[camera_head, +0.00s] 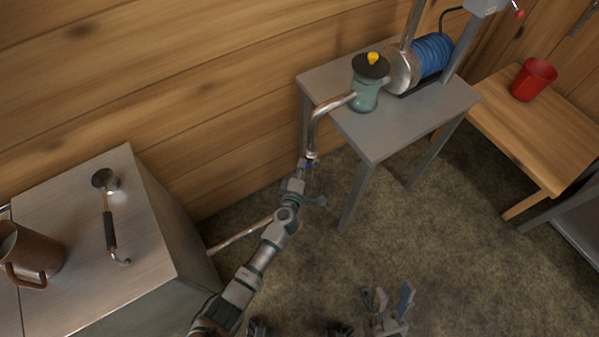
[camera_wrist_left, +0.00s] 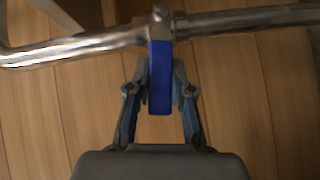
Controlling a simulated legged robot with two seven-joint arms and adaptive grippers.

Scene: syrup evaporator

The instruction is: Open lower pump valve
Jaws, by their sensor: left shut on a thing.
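The lower pump valve has a blue lever handle (camera_wrist_left: 160,78) on a shiny metal pipe (camera_wrist_left: 80,46) in the left wrist view. My left gripper (camera_wrist_left: 160,92) is shut around this blue handle, with a finger on each side. The handle points from the pipe toward the gripper, across the pipe. In the head view my left gripper (camera_head: 304,172) reaches the low end of the curved pipe (camera_head: 318,122), and the handle is mostly hidden there. My right gripper (camera_head: 388,302) is at the bottom of the head view, its fingers apart and empty above the floor.
A grey table (camera_head: 375,138) carries a green pump (camera_head: 366,94) with a yellow knob and a blue coil (camera_head: 432,55). A red cup (camera_head: 533,80) stands on a wooden bench (camera_head: 535,125). A metal cabinet (camera_head: 150,235) with a ladle (camera_head: 109,225) and copper mug (camera_head: 35,252) is at left.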

